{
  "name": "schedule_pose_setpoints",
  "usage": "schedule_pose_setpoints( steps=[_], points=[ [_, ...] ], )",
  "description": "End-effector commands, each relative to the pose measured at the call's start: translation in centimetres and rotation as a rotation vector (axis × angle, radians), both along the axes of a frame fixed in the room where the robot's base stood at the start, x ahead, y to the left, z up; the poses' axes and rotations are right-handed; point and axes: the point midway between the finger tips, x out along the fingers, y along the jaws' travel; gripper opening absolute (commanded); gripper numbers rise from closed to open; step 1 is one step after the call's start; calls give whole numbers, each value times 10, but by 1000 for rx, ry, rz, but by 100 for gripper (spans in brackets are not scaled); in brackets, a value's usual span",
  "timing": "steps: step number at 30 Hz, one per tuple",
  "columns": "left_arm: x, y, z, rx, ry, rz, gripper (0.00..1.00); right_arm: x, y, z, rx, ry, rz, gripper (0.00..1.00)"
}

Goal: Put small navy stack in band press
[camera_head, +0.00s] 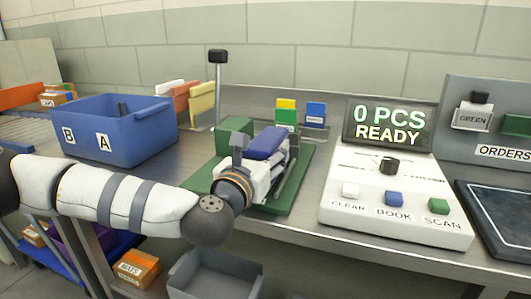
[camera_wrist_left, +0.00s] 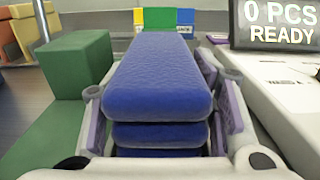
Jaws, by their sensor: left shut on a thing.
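The navy stack (camera_head: 265,142) is several flat padded pieces lying one on another; in the left wrist view the stack (camera_wrist_left: 160,78) fills the middle. My left gripper (camera_head: 270,172) is shut on it, one finger along each side, over a green base plate (camera_head: 284,209). A green block (camera_head: 235,127) stands on that plate behind and to the left of the stack; it also shows in the left wrist view (camera_wrist_left: 75,62). I cannot clearly tell the band press apart from this green fixture, nor whether the stack touches the plate. My right gripper is not in view.
A blue bin (camera_head: 115,145) marked B and A stands left. The white console (camera_head: 395,210) with buttons is close on the right, its display (camera_head: 390,125) reading "0 PCS READY". Coloured cards (camera_head: 287,108) stand behind. A grey bin (camera_head: 214,275) is below the bench edge.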

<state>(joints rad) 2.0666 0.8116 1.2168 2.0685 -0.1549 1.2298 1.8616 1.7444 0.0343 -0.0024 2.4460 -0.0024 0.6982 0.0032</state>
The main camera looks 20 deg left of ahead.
Motion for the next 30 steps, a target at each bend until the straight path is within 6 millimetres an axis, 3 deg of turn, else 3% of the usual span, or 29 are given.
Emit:
schedule_pose_setpoints(
  steps=[8,9,12,23,30],
  points=[
    [0,0,-2,0,-2,1,16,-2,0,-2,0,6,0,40],
    [0,0,-3,0,-1,1,56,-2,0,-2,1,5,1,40],
    [0,0,-2,0,-2,1,73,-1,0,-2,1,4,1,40],
    [-1,0,7,0,-6,1,73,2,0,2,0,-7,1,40],
    [-52,2,2,-2,1,-1,73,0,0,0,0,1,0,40]
  ],
)
